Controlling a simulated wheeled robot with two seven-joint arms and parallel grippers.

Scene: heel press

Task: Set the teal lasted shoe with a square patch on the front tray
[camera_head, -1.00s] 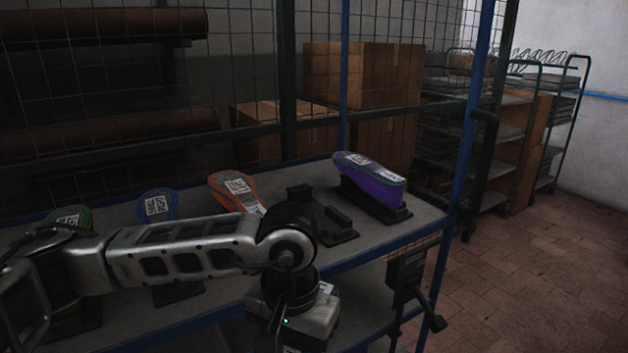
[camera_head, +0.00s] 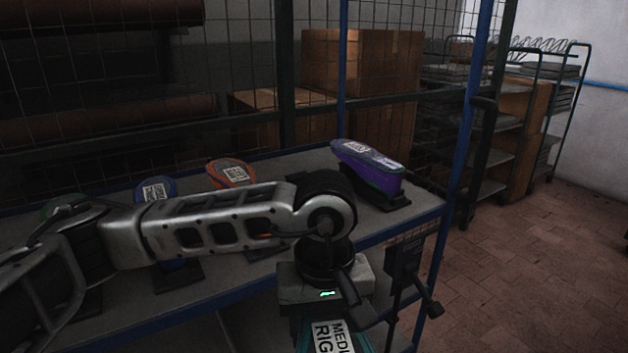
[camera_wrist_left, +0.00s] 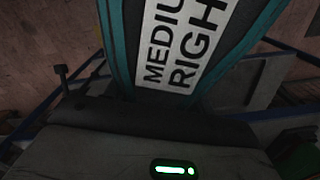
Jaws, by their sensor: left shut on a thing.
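A teal shoe (camera_head: 361,340) with a white label reading "MEDIU… RIGH…" shows at the bottom edge of the head view, cut off by the frame. It also fills the top of the left wrist view, as teal edges around a dark upper with the label (camera_wrist_left: 184,45). My left gripper (camera_head: 322,305) is shut on this teal shoe, in front of the shelf's front edge. Its fingertips are mostly hidden. I cannot make out a square patch or the front tray. My right gripper is not in view.
On the grey shelf (camera_head: 418,207) stand a purple shoe (camera_head: 365,172), an orange shoe (camera_head: 230,171), a blue shoe (camera_head: 153,189) and a green one, partly behind my left arm. A blue post (camera_head: 468,130) and a black lever (camera_head: 432,305) stand at right. Brick floor beyond is free.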

